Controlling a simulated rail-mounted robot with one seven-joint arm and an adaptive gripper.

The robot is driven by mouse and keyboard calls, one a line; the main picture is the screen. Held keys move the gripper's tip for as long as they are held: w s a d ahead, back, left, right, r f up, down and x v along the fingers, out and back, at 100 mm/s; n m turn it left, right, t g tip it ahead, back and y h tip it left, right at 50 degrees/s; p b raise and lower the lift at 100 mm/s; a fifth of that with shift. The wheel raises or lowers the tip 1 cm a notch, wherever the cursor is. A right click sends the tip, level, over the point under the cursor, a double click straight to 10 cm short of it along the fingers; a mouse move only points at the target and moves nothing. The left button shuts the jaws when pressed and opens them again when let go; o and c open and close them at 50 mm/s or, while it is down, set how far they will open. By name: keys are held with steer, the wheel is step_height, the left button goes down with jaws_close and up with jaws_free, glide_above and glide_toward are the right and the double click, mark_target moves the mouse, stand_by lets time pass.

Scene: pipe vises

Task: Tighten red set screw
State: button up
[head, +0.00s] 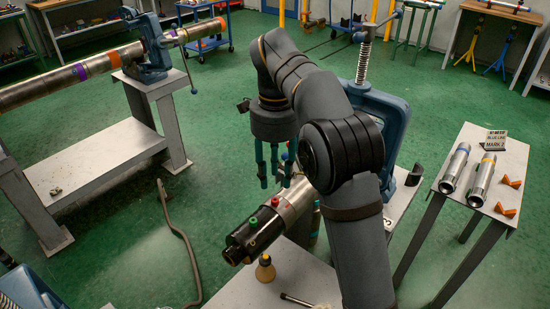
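A pipe (292,204) with a black end collar (252,235) lies slanted at the centre, its dark open end toward the lower left. A small red set screw (275,201) stands on its upper side. A green screw (253,222) sits on the collar, closer to the open end. My gripper (274,180) points down with its teal fingers spread apart, above the red set screw in the picture. I see nothing between the fingers. The height gap to the screw cannot be judged from this view. My arm hides part of the pipe and vise.
A blue vise (388,112) with a tall threaded screw (362,65) stands behind my arm. A small bottle (265,268) is on the pale bench below the pipe. A table (478,143) with pipes and orange pieces stands right. Another vise (152,50) holds a long pipe upper left.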

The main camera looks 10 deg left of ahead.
steer(key=shift+r, duration=2.6)
